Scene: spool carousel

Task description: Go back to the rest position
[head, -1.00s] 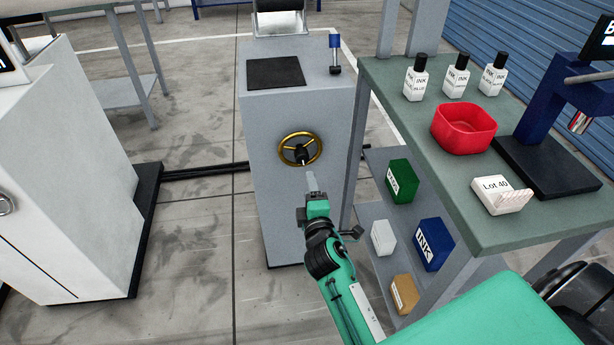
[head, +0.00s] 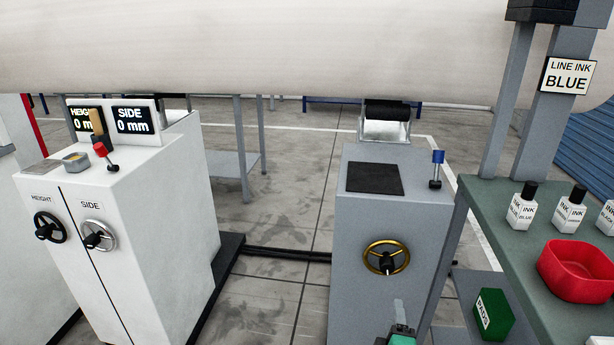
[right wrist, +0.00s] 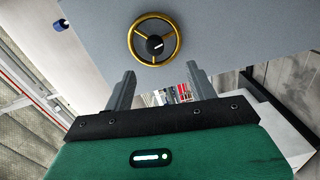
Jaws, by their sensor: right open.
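My right gripper (head: 399,318) shows at the bottom edge of the head view, below a brass handwheel (head: 386,257) on the front of a grey cabinet (head: 350,290). In the right wrist view my right gripper (right wrist: 159,85) has its two fingers wide apart with nothing between them. The handwheel (right wrist: 154,40) is beyond the fingertips there, apart from them. My left gripper is in neither view.
A white cabinet (head: 170,210) with black and chrome handwheels and two 0 mm displays stands at left. A green-topped bench (head: 490,215) at right holds ink bottles (head: 522,206) and a red bowl (head: 578,270). A big pale roll (head: 250,45) spans the top.

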